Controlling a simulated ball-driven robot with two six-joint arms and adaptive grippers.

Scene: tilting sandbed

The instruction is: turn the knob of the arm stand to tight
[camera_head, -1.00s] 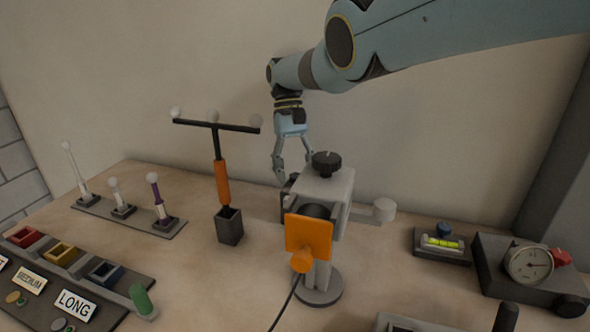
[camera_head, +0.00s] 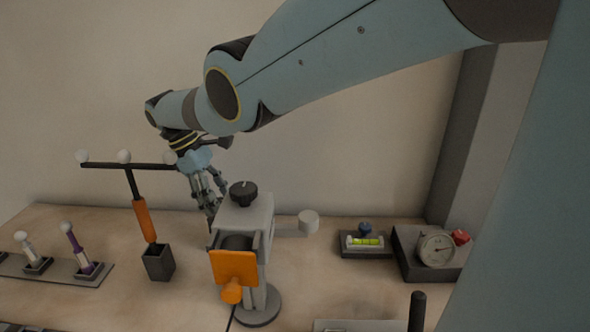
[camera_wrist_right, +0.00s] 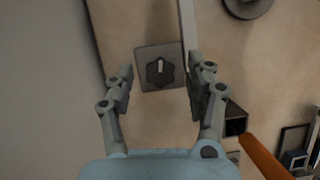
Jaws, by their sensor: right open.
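In the head view a grey stand (camera_head: 262,222) with an orange plate on its front carries a black knob (camera_head: 243,194) on top. My right gripper (camera_head: 213,197) hangs fingers-down behind and left of this stand, partly hidden by it. In the right wrist view the same gripper (camera_wrist_right: 160,88) is open and empty. Between and beyond its fingertips is a dark knob with a pale pointer (camera_wrist_right: 160,69) on a square grey plate (camera_wrist_right: 142,53). I cannot tell whether it is the knob on the stand's top. My left gripper is out of view.
An orange-handled tool with white balls (camera_head: 144,220) stands in a dark holder (camera_head: 159,264) left of the stand. A pale cylinder (camera_head: 309,221) sticks out on its right. A level (camera_head: 365,241) and a dial gauge (camera_head: 436,249) lie right. The wall is close behind.

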